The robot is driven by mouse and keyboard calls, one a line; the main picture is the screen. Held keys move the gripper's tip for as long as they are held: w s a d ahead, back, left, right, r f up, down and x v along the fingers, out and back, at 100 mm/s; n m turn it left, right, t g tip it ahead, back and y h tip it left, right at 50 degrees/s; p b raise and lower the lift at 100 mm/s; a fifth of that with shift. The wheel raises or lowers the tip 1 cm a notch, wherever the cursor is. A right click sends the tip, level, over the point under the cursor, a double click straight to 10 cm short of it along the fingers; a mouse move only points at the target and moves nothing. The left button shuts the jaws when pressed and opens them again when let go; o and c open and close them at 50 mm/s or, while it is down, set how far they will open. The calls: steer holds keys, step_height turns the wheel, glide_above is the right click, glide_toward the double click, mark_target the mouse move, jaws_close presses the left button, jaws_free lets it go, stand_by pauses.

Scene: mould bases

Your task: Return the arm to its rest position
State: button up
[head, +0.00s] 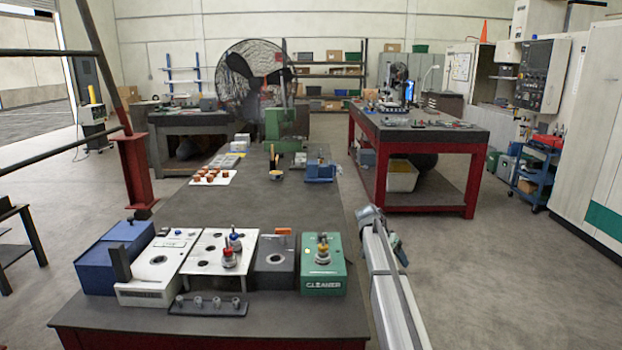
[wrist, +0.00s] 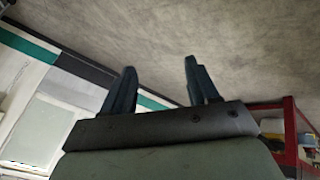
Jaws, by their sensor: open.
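My gripper shows in the wrist view (wrist: 160,88) with its two dark fingers spread apart and nothing between them. Behind the fingers is bare concrete floor, so it is clear of any bench. In the head view my arm reaches in along the right side of the near bench (head: 262,215).
The near bench holds a blue box (head: 115,258), a white device (head: 160,268), a white plate with holes (head: 222,250), a grey block (head: 275,262) and a green cleaner box (head: 323,278). A red-framed bench (head: 420,132) stands beyond; open floor lies between and to the right.

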steer(key=s+d+f, duration=0.4)
steer(key=f, duration=0.4)
steer(key=s+a+f+n+g+y, duration=0.1)
steer(key=s+a+f+n+g, duration=0.15)
steer(key=s+f, duration=0.95)
steer(key=s+a+f+n+g+y, duration=0.1)
steer(key=s+a+f+n+y, duration=0.15)
steer(key=s+f, duration=1)
steer(key=s+a+f+n+g+y, duration=0.1)
steer(key=s+a+f, duration=0.2)
steer(key=s, duration=0.9)
steer(key=s+a+f+n+g+y, duration=0.1)
steer(key=s+a+f, duration=0.3)
steer(key=s, duration=0.9)
steer(key=s+a+f+n+g+y, duration=0.1)
steer(key=s+a+f, duration=0.2)
steer(key=s+f, duration=0.4)
steer(key=s, duration=0.5)
steer(key=shift+s+a+f+n, duration=0.2)
steer(key=shift+s+a+n, duration=0.05)
steer(key=shift+s+n, duration=0.15)
